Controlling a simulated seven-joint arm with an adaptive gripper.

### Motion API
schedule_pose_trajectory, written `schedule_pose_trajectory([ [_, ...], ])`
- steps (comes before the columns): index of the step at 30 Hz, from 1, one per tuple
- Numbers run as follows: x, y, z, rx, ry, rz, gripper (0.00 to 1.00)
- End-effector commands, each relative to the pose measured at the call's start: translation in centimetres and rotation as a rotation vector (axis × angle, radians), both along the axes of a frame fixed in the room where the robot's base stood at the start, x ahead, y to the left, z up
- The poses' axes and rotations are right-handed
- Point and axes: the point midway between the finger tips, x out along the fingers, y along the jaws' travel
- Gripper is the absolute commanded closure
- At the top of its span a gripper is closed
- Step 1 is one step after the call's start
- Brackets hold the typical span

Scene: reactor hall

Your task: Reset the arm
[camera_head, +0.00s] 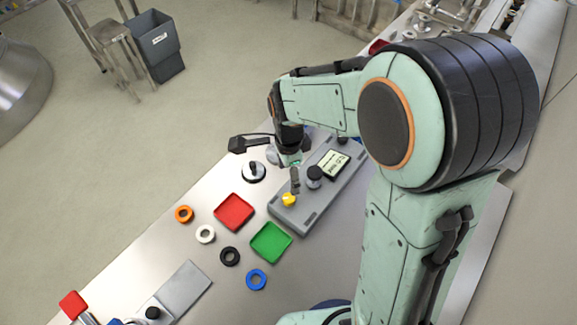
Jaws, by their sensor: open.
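My arm reaches from the right side of the view over the metal bench (185,240). My gripper (294,180) hangs down at the end of the arm, above the grey panel (290,214). Its fingers are small in this view, and part of it is hidden by my own arm. No object shows between the fingers. The panel carries a display (335,163), a black knob (314,174) and a yellow knob (289,199).
A red tray (234,211) and a green tray (271,242) lie left of the panel. Orange (184,214), white (205,234), black (229,257) and blue (256,279) rings lie around them. A grey plate (183,288) is nearer. Bins (157,45) stand on the floor.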

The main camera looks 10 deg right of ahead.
Motion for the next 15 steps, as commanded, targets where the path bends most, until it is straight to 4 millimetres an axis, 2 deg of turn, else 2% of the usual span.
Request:
schedule_pose_trajectory([
  [3, 0.1, 0.0, 1.6, 0.001, -0.003, 0.0, 0.42],
  [6, 0.0, 0.0, 2.2, 0.001, -0.001, 0.0, 0.42],
  [15, 0.0, 0.0, 2.3, 0.001, 0.001, 0.001, 0.42],
])
